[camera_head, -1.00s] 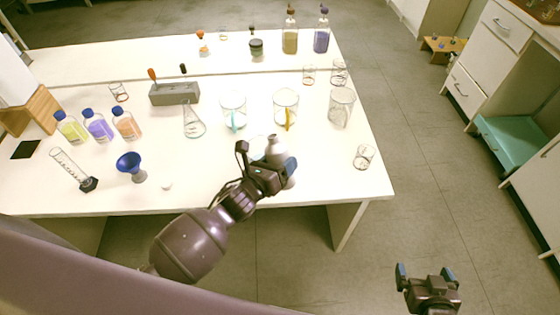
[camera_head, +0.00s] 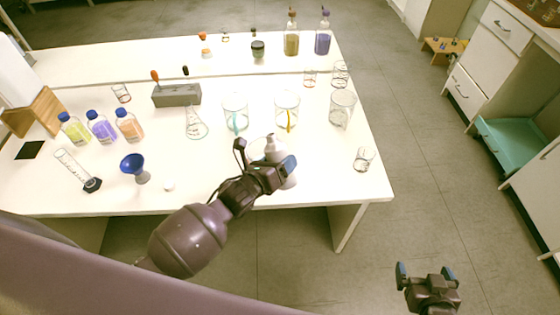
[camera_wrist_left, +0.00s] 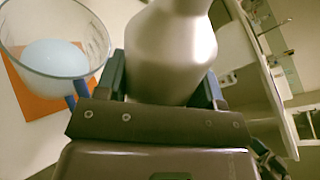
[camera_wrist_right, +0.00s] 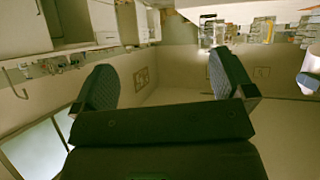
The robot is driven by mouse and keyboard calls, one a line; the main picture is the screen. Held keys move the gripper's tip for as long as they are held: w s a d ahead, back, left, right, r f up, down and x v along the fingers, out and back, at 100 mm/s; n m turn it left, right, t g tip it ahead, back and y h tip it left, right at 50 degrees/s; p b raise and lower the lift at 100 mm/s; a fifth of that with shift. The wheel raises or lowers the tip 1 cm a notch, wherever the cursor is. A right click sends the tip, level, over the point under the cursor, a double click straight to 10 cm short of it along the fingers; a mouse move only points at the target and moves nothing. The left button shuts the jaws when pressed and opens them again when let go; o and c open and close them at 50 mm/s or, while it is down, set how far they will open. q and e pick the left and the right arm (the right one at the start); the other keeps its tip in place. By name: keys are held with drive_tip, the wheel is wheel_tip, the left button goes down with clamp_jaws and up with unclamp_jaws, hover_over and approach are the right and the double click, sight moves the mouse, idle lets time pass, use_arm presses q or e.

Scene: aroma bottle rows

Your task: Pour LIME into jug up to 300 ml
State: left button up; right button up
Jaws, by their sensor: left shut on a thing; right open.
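My left gripper (camera_head: 266,168) is shut on a pale silver-grey bottle (camera_head: 275,147), above the front part of the white table. The bottle also shows large between the fingers in the left wrist view (camera_wrist_left: 170,45); no label on it can be read. Two clear jugs stand just behind it: one with a teal handle (camera_head: 235,110) and one with a yellow handle (camera_head: 287,108). In the left wrist view a clear vessel (camera_wrist_left: 98,40) with a pale bluish content stands left of the bottle, apart from it. Liquid level marks cannot be read. My right gripper (camera_head: 430,280) is open and empty, off the table.
A clear beaker (camera_head: 342,107) stands right of the jugs, a small glass (camera_head: 364,158) near the right edge. A blue funnel (camera_head: 133,164), a measuring cylinder (camera_head: 76,170), a flask (camera_head: 195,124) and several colored bottles (camera_head: 101,127) stand left. A grey rack (camera_head: 177,95) stands behind.

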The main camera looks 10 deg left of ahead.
use_arm(q)
drive_tip(key=shift+r, duration=0.2)
use_arm(e)
drive_tip(key=shift+s+r, duration=0.1)
use_arm(q)
drive_tip(key=shift+a+r, duration=0.1)
drive_tip(key=shift+w+n+p, duration=0.1)
drive_tip(key=shift+n+p, duration=0.2)
drive_tip(key=shift+p, duration=0.05)
use_arm(e)
drive_tip(key=shift+s+d, duration=0.1)
drive_tip(key=shift+s, duration=0.35)
use_arm(q)
drive_tip(key=shift+r, duration=0.1)
drive_tip(key=shift+f+n+g, duration=0.2)
drive_tip(key=shift+n+g, duration=0.3)
drive_tip(key=shift+n, duration=0.2)
drive_tip(key=shift+f, duration=0.1)
use_arm(e)
drive_tip(key=shift+w, duration=0.2)
use_arm(q)
drive_tip(key=shift+s+d+f+n+g+h+b, duration=0.3)
drive_tip(key=shift+n+b, duration=0.05)
drive_tip(key=shift+n, duration=0.25)
use_arm(e)
drive_tip(key=shift+w+f, duration=0.1)
drive_tip(key=shift+f, duration=0.1)
